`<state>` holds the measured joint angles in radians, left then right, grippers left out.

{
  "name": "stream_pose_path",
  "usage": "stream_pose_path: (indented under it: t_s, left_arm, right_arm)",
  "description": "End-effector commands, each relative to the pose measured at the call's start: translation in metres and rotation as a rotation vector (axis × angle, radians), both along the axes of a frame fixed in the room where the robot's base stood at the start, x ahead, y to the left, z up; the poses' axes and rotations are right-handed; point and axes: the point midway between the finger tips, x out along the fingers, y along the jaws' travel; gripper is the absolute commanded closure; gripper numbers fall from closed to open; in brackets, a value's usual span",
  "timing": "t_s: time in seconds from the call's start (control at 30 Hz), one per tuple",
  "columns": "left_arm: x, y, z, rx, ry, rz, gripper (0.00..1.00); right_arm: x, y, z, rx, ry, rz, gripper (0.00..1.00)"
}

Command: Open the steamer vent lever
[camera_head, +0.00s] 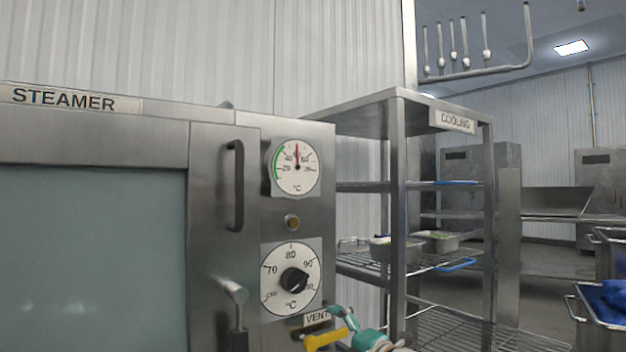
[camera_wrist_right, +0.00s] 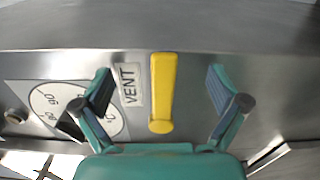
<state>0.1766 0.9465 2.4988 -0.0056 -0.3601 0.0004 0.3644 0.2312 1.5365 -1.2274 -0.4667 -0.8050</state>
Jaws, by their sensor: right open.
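The steamer (camera_head: 160,135) fills the left of the head view, with its door shut. The yellow vent lever (camera_head: 326,338) is at the bottom of its control panel, just below the VENT label (camera_head: 317,318). In the right wrist view the lever (camera_wrist_right: 162,92) stands between the two teal fingers of my open right gripper (camera_wrist_right: 160,95). A gap shows on each side, so the fingers do not grip it. In the head view my right gripper (camera_head: 345,326) is at the lever, partly cut off by the lower edge. My left gripper is not in view.
A temperature dial (camera_head: 297,167) and a control knob (camera_head: 294,280) are above the lever. A steel cooling rack (camera_head: 397,150) with shelves and metal pans (camera_head: 437,241) stands close to the right. A cart with blue contents (camera_head: 605,300) is at the far right.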

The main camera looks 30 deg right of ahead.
Motion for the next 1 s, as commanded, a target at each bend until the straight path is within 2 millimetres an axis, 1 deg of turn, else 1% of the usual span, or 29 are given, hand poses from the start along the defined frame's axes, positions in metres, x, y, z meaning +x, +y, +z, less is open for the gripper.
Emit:
stream_pose_path:
  t_s: [0.27, 0.37, 0.63, 1.0]
  left_arm:
    - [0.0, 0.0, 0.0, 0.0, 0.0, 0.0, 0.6]
    - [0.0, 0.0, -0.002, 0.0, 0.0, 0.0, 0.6]
    - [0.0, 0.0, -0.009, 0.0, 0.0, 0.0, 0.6]
    - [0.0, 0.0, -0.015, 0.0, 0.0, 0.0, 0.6]
  right_arm:
    - [0.0, 0.0, -0.001, 0.001, 0.001, 0.0, 0.0]
    - [-0.003, 0.0, -0.001, 0.001, 0.0, 0.0, 0.0]
    - [-0.028, -0.003, -0.001, 0.001, 0.0, -0.002, 0.0]
    - [-0.065, -0.005, 0.0, 0.001, 0.001, -0.002, 0.0]
